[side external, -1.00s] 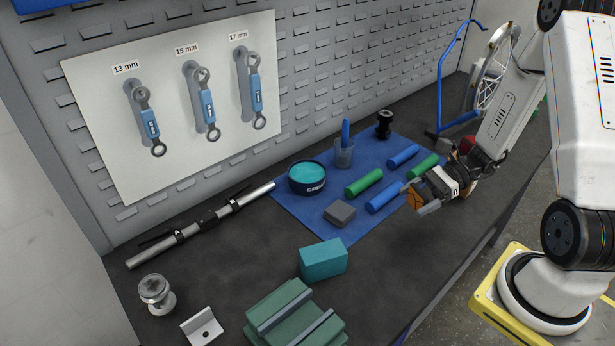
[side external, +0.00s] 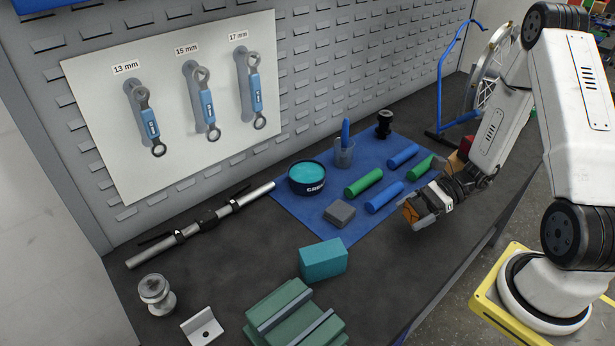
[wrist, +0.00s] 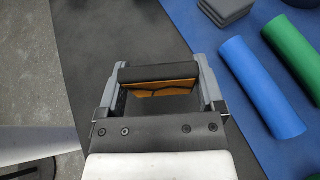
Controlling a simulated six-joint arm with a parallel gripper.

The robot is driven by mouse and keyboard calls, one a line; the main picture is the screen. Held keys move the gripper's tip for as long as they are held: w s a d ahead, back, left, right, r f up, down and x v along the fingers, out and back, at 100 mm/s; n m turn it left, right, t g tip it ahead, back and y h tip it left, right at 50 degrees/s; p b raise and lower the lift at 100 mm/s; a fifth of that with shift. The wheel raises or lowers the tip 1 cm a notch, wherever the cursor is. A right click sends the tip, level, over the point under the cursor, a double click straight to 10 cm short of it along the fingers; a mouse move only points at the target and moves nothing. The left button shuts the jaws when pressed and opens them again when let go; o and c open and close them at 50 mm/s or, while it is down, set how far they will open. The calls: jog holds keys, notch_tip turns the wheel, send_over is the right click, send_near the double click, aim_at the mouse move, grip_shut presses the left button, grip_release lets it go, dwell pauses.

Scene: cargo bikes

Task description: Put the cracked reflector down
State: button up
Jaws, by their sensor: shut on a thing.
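The cracked reflector (side external: 411,211) is a small orange piece with dark crack lines. My gripper (side external: 424,211) is shut on it. In the wrist view the reflector (wrist: 160,90) sits between the two fingers of my gripper (wrist: 160,78), with a dark edge along its far side. In the side view it is low over the dark bench top (side external: 385,262), just off the right front edge of the blue mat (side external: 290,205). I cannot tell whether it touches the bench.
Blue and green rolls (side external: 384,197) and a grey block (side external: 340,213) lie on the mat, left of my gripper. A teal tin (side external: 307,178) and a cup (side external: 344,154) stand farther back. A teal block (side external: 323,260) is nearer the camera. Bare bench lies between it and my gripper.

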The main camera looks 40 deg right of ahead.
aim_at(410, 223)
jog(key=shift+f, duration=1.8)
jog(key=shift+f, duration=0.15)
jog(key=o, duration=0.9)
jog(key=shift+o, duration=0.2)
jog(key=shift+r, duration=0.2)
jog(key=v, duration=1.2)
jog(key=shift+a, duration=0.1)
